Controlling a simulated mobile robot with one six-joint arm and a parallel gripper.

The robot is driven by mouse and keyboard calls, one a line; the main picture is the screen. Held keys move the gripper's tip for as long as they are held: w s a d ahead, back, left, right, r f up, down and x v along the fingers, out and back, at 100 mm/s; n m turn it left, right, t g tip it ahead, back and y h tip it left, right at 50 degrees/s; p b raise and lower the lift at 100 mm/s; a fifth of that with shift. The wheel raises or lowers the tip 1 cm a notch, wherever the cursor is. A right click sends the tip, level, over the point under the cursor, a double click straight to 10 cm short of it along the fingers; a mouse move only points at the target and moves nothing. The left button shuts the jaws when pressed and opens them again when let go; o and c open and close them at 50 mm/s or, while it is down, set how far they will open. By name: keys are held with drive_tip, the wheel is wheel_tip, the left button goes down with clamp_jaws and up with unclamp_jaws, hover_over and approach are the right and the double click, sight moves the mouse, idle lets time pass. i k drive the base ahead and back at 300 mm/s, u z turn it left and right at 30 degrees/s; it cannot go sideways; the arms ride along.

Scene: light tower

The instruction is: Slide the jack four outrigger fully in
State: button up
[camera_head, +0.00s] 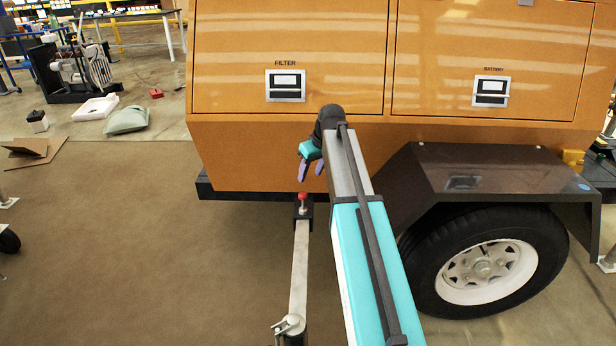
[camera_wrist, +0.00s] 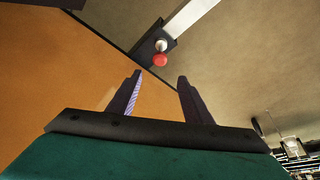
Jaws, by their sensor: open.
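The outrigger (camera_head: 300,262) is a grey metal bar that sticks out from under the orange body toward the viewer. A black bracket at its inner end carries a pin with a red knob (camera_head: 302,196). A jack with a crank handle (camera_head: 288,326) is at the bar's outer end, cut by the picture's bottom edge. My gripper (camera_head: 311,172) is open and empty, just above the red knob and apart from it. In the wrist view the red knob (camera_wrist: 159,60) and the bar (camera_wrist: 190,16) lie beyond the open purple fingers (camera_wrist: 157,84).
The orange body (camera_head: 240,150) with FILTER and BATTERY doors stands right behind the gripper. A wheel (camera_head: 482,262) under a dark fender (camera_head: 490,165) is to the right. Brown floor (camera_head: 130,250) to the left is clear near the outrigger. Clutter lies at the back left.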

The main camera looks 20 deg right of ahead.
sight(299, 284)
drive_tip(key=k, duration=1)
